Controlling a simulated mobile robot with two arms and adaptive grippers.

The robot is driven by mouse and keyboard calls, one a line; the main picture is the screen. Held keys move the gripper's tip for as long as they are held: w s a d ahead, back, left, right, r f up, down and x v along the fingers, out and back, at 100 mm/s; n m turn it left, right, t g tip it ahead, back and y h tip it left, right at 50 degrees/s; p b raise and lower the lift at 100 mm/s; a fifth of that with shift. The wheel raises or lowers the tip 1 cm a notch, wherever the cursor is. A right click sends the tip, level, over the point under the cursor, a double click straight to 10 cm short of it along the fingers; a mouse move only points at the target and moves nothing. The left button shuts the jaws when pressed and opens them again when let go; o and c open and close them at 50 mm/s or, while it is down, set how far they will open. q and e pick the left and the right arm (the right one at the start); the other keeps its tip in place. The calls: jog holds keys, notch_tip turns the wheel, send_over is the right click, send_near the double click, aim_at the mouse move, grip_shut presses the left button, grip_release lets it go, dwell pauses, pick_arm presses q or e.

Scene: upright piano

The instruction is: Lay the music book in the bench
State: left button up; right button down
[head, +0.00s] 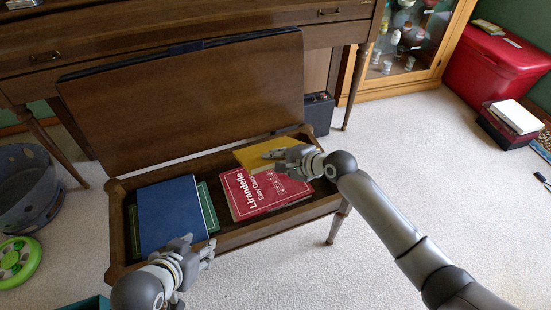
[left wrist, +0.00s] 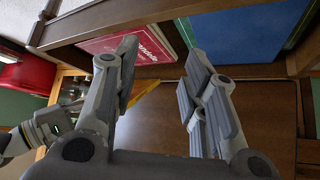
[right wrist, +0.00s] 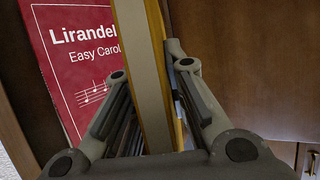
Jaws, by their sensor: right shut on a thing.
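My right gripper (head: 268,160) is shut on a yellow book (head: 252,153), held over the back right part of the open bench (head: 270,227). In the right wrist view the book (right wrist: 144,50) stands edge-on between the fingers (right wrist: 150,105). Inside the bench lie a red book (head: 245,196) titled "Lirandelle Easy Carols" at the right and a blue book (head: 170,213) on a green one (head: 208,205) at the left. My left gripper (head: 206,250) is open and empty at the bench's front left. Its spread fingers (left wrist: 160,75) also show in the left wrist view.
The bench lid (head: 190,100) is raised and leans back before the piano (head: 130,30). A dark case (head: 318,113) stands behind the bench's right end. A grey bin (head: 25,185) and a green ring toy (head: 18,262) are at the left.

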jog(key=shift+w+a+f+b, duration=0.1)
jog(key=shift+w+f+b, duration=0.1)
jog(key=shift+f+b, duration=0.55)
pick_arm(q)
jog(key=w+d+r+t+h, duration=0.2)
jog(key=w+d+r+t, duration=0.1)
jog(key=w+r+t, duration=0.3)
jog(key=shift+w+d+r+t+b, duration=0.25)
jog(key=shift+w+r+b, duration=0.2)
jog(key=shift+w+r, duration=0.75)
pick_arm(e)
jog(key=shift+w+a+f, duration=0.1)
jog(key=shift+w+f, duration=0.05)
jog(key=shift+f, duration=0.55)
jog(key=shift+w+f, duration=0.15)
jog(key=shift+f, duration=0.55)
pick_arm(q)
jog(key=shift+s+r, duration=0.25)
